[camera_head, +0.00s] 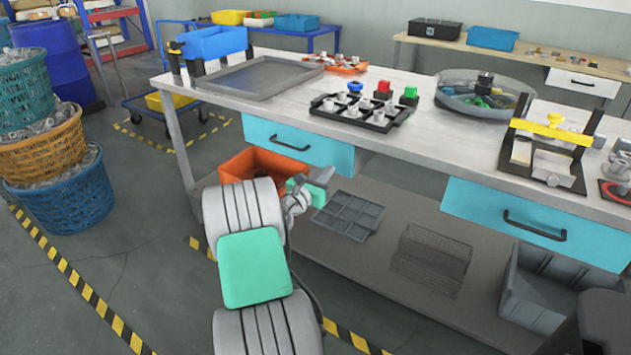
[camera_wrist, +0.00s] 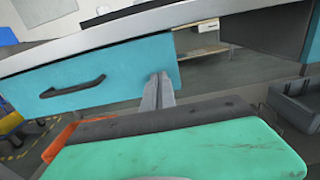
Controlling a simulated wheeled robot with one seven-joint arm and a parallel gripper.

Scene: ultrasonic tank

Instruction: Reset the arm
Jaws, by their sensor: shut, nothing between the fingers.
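My gripper (camera_head: 323,178) is in front of the workbench, below the tabletop edge and near the left turquoise drawer (camera_head: 300,146). In the wrist view my gripper's two fingers (camera_wrist: 159,90) are together with nothing between them. They point toward the right end of the turquoise drawer (camera_wrist: 95,82), which has a black handle. I cannot tell the exact gap between the fingertips and the drawer front. My arm reaches up from the bottom middle of the head view and hides part of the lower shelf.
An orange bin (camera_head: 262,163), a grey divided tray (camera_head: 347,215), a wire basket (camera_head: 431,259) and a grey bin (camera_head: 553,290) are on the lower shelf. The tabletop (camera_head: 330,74) above holds trays and fixtures. Baskets (camera_head: 63,192) stand at left. Floor between them and the bench is open.

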